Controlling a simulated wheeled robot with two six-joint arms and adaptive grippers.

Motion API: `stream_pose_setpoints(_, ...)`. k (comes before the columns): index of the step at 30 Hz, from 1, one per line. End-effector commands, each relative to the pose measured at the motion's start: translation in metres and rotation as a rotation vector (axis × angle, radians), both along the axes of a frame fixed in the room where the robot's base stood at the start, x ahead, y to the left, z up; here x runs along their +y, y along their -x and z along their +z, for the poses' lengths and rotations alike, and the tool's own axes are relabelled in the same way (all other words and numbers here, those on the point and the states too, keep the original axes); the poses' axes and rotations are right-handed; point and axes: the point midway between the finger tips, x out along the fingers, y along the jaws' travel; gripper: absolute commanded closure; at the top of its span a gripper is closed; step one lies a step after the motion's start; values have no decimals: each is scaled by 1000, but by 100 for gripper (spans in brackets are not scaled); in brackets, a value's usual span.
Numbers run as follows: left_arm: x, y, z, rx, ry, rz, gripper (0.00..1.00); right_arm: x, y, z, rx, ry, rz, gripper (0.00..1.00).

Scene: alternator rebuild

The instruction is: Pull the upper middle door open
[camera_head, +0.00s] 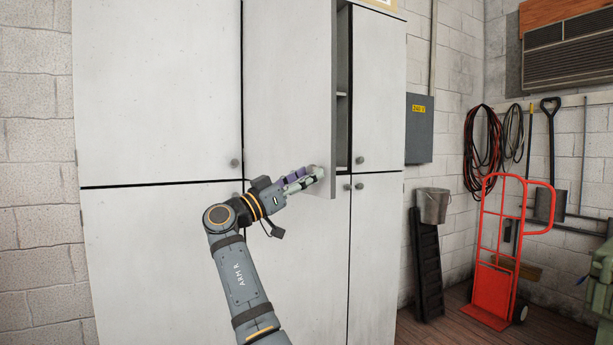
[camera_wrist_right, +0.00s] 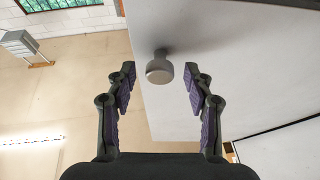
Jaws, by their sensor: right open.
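The upper middle door (camera_head: 290,85) is a pale grey cabinet panel. It stands partly open, with a dark gap and shelf edges showing along its right side. Its round grey knob (camera_wrist_right: 159,70) shows between my fingertips in the right wrist view, with space on both sides. My right gripper (camera_head: 312,177) is in front of the door's lower right corner, at the knob. In the right wrist view my right gripper (camera_wrist_right: 158,85) is open, with purple-padded fingers either side of the knob. The knob is partly hidden by the fingers in the head view. My left gripper is not in view.
A shut upper left door (camera_head: 155,90), an upper right door (camera_head: 379,90) and lower doors (camera_head: 150,260) surround it. To the right stand a red hand truck (camera_head: 492,250), a metal bucket (camera_head: 433,205) and a grey electrical box (camera_head: 419,130).

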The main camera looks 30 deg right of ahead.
Motion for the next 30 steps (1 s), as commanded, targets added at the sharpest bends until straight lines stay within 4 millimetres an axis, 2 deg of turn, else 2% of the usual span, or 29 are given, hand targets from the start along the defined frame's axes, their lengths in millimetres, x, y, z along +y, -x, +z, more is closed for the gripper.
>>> stream_pose_setpoints(9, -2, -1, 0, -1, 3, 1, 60, 68, 2, -29, 3, -1, 5, 48)
stream_pose_setpoints(15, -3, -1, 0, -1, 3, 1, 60, 98, 4, -41, 1, -1, 2, 48)
stream_pose_setpoints(20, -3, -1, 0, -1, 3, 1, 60, 106, 5, -44, 0, 0, 1, 48)
stream_pose_setpoints(30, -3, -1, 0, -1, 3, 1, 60, 105, 5, -44, 0, 0, 1, 48)
